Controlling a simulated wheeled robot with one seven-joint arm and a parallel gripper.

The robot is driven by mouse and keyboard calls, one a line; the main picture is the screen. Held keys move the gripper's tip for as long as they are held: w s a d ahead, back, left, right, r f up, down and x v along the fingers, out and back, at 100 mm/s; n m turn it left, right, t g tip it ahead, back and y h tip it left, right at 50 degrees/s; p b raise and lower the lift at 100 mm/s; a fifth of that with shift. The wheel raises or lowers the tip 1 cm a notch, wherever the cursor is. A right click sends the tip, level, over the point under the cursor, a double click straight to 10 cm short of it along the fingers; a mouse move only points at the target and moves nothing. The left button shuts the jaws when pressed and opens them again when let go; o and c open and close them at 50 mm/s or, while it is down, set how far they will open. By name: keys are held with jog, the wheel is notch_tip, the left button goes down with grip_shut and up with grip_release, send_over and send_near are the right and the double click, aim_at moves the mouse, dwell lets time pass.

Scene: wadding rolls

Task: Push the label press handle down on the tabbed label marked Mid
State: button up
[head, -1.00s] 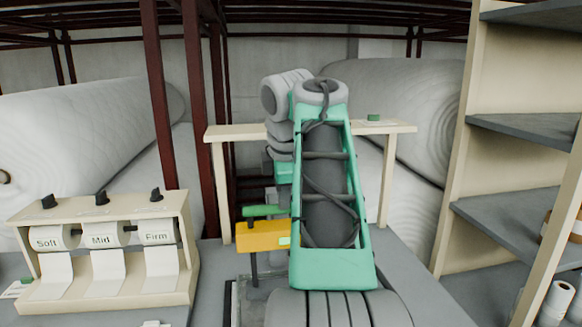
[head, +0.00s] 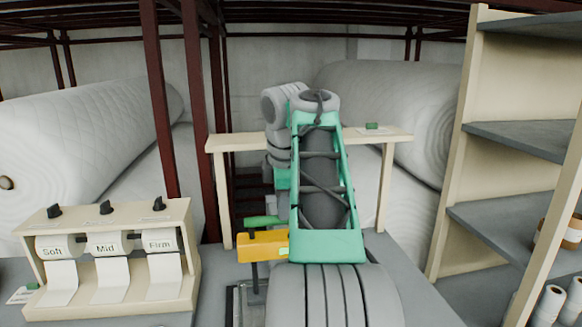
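The label press has a yellow body (head: 262,246) on a dark post, with a green handle (head: 262,222) along its top, tilted slightly. My own green and grey arm stands in front and hides the right part of the press. Grey parts of my wrist show just above the handle's right end. My gripper's fingers are hidden, so I cannot tell whether they touch the handle. A roll marked Mid (head: 105,248) sits in the dispenser at the left, between Soft (head: 53,252) and Firm (head: 159,244). No tabbed label marked Mid can be made out under the press.
The cream dispenser (head: 110,215) stands left of the press on the grey bench. A cream raised shelf (head: 235,143) stands behind, with a small green tab (head: 372,126) on it. A shelf unit (head: 505,135) is at the right. Large wadding rolls (head: 75,145) lie behind.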

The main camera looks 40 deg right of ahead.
jog(key=shift+w+d+r+p, duration=0.1)
jog(key=shift+w+d+p, duration=0.2)
jog(key=shift+w+p, duration=0.2)
jog(key=shift+w+d+p, duration=0.25)
jog(key=shift+w+p, duration=0.15)
jog(key=shift+w, duration=0.05)
jog(key=p+v, duration=0.2)
jog(key=v, duration=0.1)
jog(key=p+v, duration=0.1)
jog(key=shift+w+d+r+p, duration=0.2)
jog(key=shift+w+r+p, duration=0.05)
jog(key=shift+r+p, duration=0.1)
jog(key=shift+d+r, duration=0.1)
jog(key=shift+r, duration=0.1)
jog(key=shift+s+r+p, duration=0.1)
jog(key=shift+r+p, duration=0.45)
jog(key=shift+p, duration=0.2)
jog(key=p+v, duration=0.5)
jog(key=shift+w+r, duration=0.2)
